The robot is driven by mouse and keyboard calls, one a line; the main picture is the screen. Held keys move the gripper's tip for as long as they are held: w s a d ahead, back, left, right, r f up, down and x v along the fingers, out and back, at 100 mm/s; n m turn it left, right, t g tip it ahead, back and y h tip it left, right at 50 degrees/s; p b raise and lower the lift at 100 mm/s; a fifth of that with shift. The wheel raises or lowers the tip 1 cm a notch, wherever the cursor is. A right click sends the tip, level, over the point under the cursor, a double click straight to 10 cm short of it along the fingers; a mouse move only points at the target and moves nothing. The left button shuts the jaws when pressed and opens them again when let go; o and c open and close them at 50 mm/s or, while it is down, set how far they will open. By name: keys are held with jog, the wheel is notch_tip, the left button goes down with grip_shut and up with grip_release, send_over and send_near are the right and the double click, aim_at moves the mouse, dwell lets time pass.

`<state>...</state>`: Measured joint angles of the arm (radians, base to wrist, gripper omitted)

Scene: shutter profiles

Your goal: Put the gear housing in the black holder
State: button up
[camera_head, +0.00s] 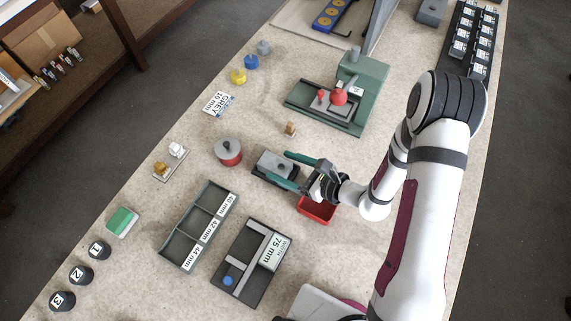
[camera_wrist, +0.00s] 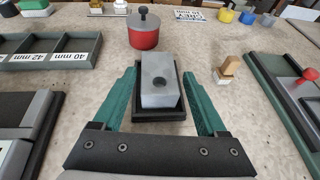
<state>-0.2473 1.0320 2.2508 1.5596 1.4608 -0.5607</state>
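A grey block with a round hole in its top, which looks like the gear housing (camera_head: 281,161) (camera_wrist: 158,73), sits in or on a low black tray, which looks like the black holder (camera_head: 258,172) (camera_wrist: 160,114). The block's lower edges are partly hidden, so I cannot tell how fully it is seated. My gripper (camera_head: 276,164) (camera_wrist: 159,76) is open, with one green finger on each side of the block. In the wrist view, gaps show between the fingers and the block.
A red pot with a dark knob (camera_head: 228,151) stands just beyond the holder. A red bin (camera_head: 316,210) lies under my wrist. A wooden-handled stamp (camera_head: 290,128) and a green fixture (camera_head: 352,92) are to the right. A divided tray (camera_head: 181,248) is lower left.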

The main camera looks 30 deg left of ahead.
jog(key=shift+o, duration=0.4)
jog(key=shift+r, duration=0.1)
jog(key=v, duration=1.2)
jog(key=s+d+r+n+g+h, duration=0.2)
jog(key=s+r+n+g+h, duration=0.25)
jog(key=s+r+n, duration=0.65)
jog(key=s+d+r+n+t+h, duration=0.1)
jog(key=d+r+h, duration=0.1)
jog(key=d, duration=0.3)
jog(key=s+d+r+n+t+h, duration=0.1)
jog(key=d+r+h, duration=0.1)
jog(key=d+h, duration=0.3)
jog(key=shift+s+d+n+t, duration=0.3)
jog(key=shift+s+d+t, duration=0.05)
jog(key=shift+s, duration=0.05)
